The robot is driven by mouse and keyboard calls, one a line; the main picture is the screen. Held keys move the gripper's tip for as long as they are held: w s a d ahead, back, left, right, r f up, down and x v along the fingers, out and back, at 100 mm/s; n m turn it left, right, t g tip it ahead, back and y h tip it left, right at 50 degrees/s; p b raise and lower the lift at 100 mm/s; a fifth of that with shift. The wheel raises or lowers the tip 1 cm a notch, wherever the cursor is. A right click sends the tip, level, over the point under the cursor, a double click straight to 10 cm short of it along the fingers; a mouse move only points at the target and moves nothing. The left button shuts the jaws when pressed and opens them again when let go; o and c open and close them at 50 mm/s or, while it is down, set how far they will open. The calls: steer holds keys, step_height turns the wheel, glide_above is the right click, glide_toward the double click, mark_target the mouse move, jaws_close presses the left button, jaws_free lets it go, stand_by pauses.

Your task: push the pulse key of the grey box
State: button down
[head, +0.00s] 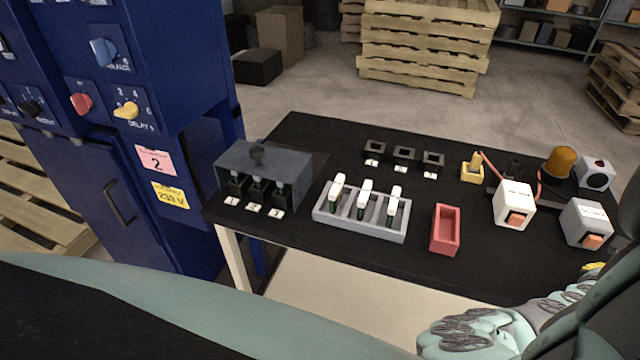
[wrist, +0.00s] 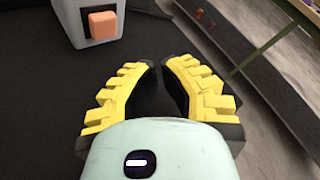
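The grey box (head: 587,222) stands at the right end of the black table in the head view. Its salmon-coloured key (head: 593,241) is on the side facing me. In the wrist view a grey box (wrist: 88,18) with a salmon key (wrist: 103,25) shows at the top left, ahead and left of my fingers. My gripper (wrist: 160,66) has its yellow-padded fingers brought together, with nothing seen between them. It is apart from the key. In the head view only a bit of yellow finger shows at the right edge, mostly hidden by my arm.
A white box (head: 514,203) with a similar key stands left of the grey box. A red tray (head: 445,230) and a grey rack (head: 360,226) stand further left. The table edge drops off on the right.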

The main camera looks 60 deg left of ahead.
mark_target(592, 264)
steer(key=shift+w+a, duration=1.1)
steer(key=shift+w, duration=0.3)
steer(key=shift+w+a, duration=0.1)
stand_by(0.6)
steer(key=shift+w+a, duration=0.1)
steer(key=shift+w, duration=0.15)
steer(key=shift+w+a, duration=0.45)
steer(key=shift+w, duration=0.05)
stand_by(1.1)
steer(key=shift+s, duration=0.1)
stand_by(0.4)
steer(key=shift+s+d, duration=0.6)
steer(key=shift+s, duration=0.15)
steer(key=shift+s+d+b, duration=0.35)
steer(key=shift+s+d, duration=0.4)
steer(key=shift+s, duration=0.25)
steer(key=shift+s+d+b, duration=0.3)
steer(key=shift+s+d, duration=0.45)
steer(key=shift+s, duration=0.2)
steer(key=shift+d, duration=0.1)
